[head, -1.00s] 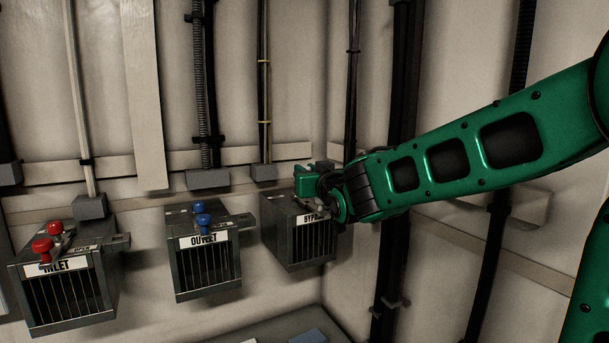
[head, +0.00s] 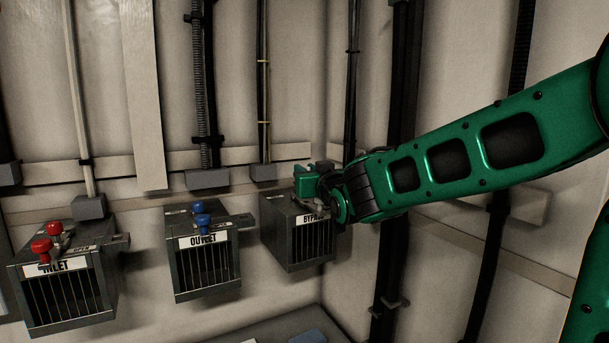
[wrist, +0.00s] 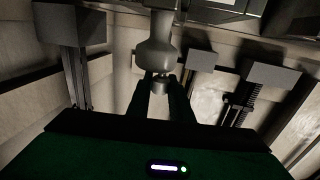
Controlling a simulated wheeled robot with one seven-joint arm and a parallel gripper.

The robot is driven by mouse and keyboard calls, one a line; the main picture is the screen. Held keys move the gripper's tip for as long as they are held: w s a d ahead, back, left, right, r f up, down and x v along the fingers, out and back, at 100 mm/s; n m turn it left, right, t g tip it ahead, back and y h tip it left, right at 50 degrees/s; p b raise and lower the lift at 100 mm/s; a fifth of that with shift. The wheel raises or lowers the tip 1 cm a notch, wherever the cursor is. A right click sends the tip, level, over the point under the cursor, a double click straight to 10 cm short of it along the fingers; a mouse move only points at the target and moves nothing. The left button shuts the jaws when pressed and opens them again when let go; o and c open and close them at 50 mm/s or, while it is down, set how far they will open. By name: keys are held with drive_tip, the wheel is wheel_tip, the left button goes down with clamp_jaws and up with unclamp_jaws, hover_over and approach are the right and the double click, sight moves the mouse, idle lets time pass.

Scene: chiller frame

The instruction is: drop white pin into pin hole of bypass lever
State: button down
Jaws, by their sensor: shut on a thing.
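The box labelled BYPASS (head: 298,243) hangs on the wall near the corner. My gripper (head: 309,182) is right over its top in the head view and hides much of that top. Part of a box (wrist: 205,8) shows at the top edge of the wrist view, close to the pin. The pin is hidden in the head view.
The OUTLET box (head: 207,265) with blue knobs (head: 203,220) stands left of the BYPASS box. The INLET box (head: 65,295) with red knobs (head: 42,247) is further left. A dark vertical pipe (head: 400,90) runs behind my arm.

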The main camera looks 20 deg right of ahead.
drive_tip(key=shift+f, duration=1.7)
idle(0.5)
drive_tip(key=shift+r, duration=1.45)
drive_tip(key=shift+f, duration=1.65)
idle(0.8)
drive_tip(key=c, duration=1.5)
unclamp_jaws()
drive_tip(key=s, duration=1)
drive_tip(key=shift+s+d, duration=0.15)
drive_tip(key=shift+s, duration=0.2)
drive_tip(key=shift+s, duration=0.1)
